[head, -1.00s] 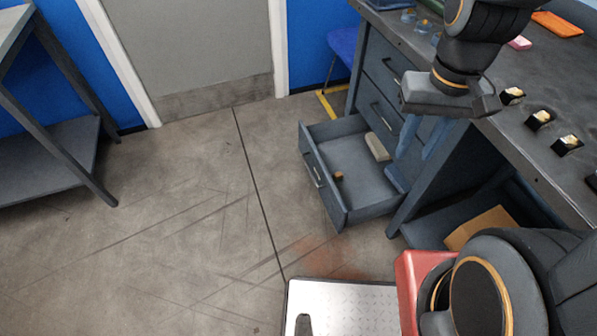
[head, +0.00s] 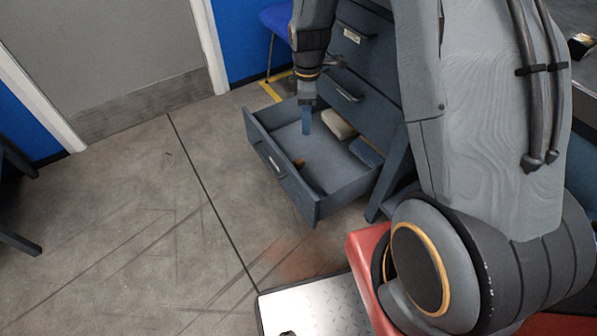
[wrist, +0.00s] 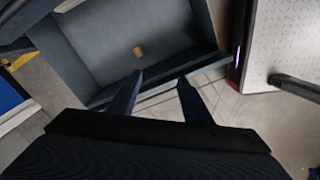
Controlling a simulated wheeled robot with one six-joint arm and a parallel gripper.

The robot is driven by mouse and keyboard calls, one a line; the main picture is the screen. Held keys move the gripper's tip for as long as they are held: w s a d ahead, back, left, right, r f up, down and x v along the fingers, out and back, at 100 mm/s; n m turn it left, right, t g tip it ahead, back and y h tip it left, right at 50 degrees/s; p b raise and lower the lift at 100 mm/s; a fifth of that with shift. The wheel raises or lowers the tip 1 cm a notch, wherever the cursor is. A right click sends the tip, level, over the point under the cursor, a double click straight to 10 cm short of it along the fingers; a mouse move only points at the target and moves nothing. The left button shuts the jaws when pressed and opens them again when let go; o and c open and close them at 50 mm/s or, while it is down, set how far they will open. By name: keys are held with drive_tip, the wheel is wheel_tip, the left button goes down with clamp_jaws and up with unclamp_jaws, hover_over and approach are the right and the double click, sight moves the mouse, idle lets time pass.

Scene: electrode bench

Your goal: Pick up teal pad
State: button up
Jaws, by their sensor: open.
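No clearly teal pad shows in the current views. A flat slate-blue piece (head: 367,152) lies at the right side inside the open drawer (head: 290,187); I cannot tell whether it is the teal pad. My gripper (head: 307,130) points down over the drawer in the head view, seen nearly edge-on. In the wrist view my gripper (wrist: 160,78) has its two fingers apart with nothing between them. The fingertips show against the drawer's near wall (wrist: 160,88).
A beige block (head: 338,124) and a small brown piece (head: 299,163) lie in the drawer; the brown piece also shows in the wrist view (wrist: 138,51). The drawer unit (head: 365,80) stands behind. Open floor (head: 130,220) is at left.

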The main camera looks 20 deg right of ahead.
sight(300, 161)
drive_tip(key=w+f+n+b, duration=0.2)
drive_tip(key=f, duration=0.6)
drive_tip(key=w+f+n+b, duration=0.3)
drive_tip(key=f, duration=0.5)
drive_tip(key=w+f+n+b, duration=0.2)
drive_tip(key=w+f+b, duration=0.1)
drive_tip(key=f, duration=0.5)
drive_tip(key=shift+w+f, duration=0.2)
drive_tip(key=shift+f, duration=0.2)
wheel_tip(300, 161, down, 6)
drive_tip(key=shift+s+d+r+b, duration=0.15)
drive_tip(key=shift+r+b, duration=0.05)
drive_tip(key=shift+b, duration=1)
drive_tip(key=shift+c, duration=0.2)
drive_tip(key=shift+r, duration=0.1)
drive_tip(key=c, duration=1.1)
